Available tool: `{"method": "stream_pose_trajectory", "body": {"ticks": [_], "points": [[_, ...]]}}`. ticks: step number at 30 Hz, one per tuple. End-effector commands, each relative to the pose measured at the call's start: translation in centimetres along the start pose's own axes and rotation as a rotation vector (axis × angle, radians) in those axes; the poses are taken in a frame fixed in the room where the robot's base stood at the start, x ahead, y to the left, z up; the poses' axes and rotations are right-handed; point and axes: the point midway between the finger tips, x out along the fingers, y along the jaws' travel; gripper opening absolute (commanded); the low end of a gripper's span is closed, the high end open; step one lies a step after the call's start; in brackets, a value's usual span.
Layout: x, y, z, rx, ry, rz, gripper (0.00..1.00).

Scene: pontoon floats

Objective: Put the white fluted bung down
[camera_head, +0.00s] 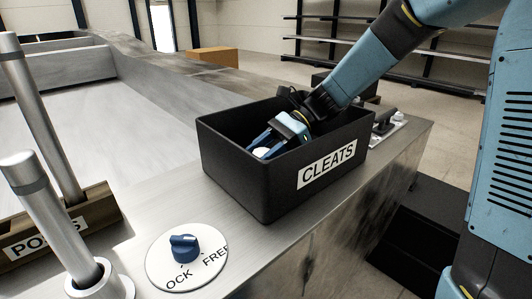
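My gripper (261,146) reaches down into a black open-topped bin labelled CLEATS (235,170) from the upper right. Its blue fingers are inside the bin, below the rim level at the back. A small white rounded thing, likely the white fluted bung (262,152), shows at the fingertips, between the two fingers. Its lower part is hidden behind the bin's near wall, and its flutes are too small to make out. I cannot tell whether the fingers press on it or whether it touches the bin floor.
The bin stands on a metal deck ledge. A blue knob (184,247) on a white dial is in front. Metal posts (45,215) and a wooden POSTS box (92,212) stand at left. A cleat fitting (386,121) is behind the bin. A cardboard box (214,57) lies farther back.

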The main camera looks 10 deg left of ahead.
Motion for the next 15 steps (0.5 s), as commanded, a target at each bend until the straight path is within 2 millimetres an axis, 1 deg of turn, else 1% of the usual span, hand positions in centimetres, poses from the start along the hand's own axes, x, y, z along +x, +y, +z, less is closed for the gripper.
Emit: {"method": "stream_pose_trajectory", "body": {"ticks": [1,6,9,15], "points": [[0.03,0.0,-0.06,0.0,0.0,0.0,0.51],[0.02,0.0,-0.04,0.0,0.0,0.0,0.68],[0.02,0.0,-0.03,0.0,0.0,0.0,0.75],[0.01,0.0,0.0,0.0,0.0,0.0,0.75]]}}
